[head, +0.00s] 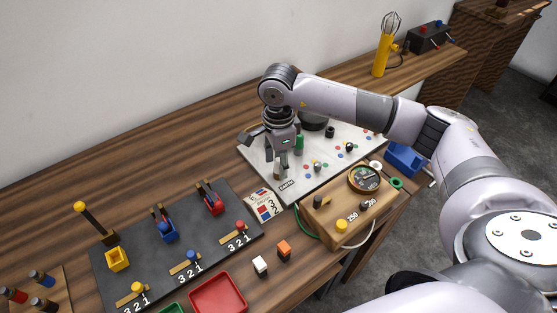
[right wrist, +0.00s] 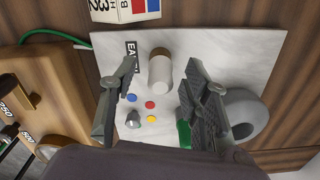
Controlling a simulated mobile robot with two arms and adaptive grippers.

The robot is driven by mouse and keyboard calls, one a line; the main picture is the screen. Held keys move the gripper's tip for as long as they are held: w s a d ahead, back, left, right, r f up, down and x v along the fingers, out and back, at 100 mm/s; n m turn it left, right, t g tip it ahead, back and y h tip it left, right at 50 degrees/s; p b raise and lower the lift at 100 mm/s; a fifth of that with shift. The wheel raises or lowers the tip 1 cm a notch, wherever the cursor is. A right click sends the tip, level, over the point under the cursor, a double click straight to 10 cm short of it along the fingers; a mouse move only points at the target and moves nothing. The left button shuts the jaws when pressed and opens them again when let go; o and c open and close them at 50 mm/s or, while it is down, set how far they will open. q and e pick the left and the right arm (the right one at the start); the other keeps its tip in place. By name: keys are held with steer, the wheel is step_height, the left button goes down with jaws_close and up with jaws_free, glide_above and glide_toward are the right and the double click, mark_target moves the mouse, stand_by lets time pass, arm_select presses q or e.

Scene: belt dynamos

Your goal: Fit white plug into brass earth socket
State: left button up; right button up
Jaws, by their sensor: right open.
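My right gripper (head: 278,158) points down over the white marble board (head: 325,182), near the printed EARTH label (head: 287,184). In the right wrist view the gripper (right wrist: 161,65) is open, with one finger on each side of a white plug (right wrist: 162,72) and a visible gap to both. A brown-gold part, apparently the brass earth socket (right wrist: 159,51), shows at the plug's far end, beside the EARTH label. In the head view the fingers largely hide the plug, and a brownish bit (head: 277,173) shows below them. How deep the plug sits cannot be told. My left gripper is not in view.
A wooden meter box (head: 345,214) with a green lead stands right beside the board. A green post (right wrist: 184,133) is close to one finger. A dark slate base (head: 180,240) with small coloured parts and a red tray (head: 218,294) lie left and in front.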

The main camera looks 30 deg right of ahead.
mark_target(278, 160)
step_height(278, 160, up, 12)
stand_by(0.5)
stand_by(0.5)
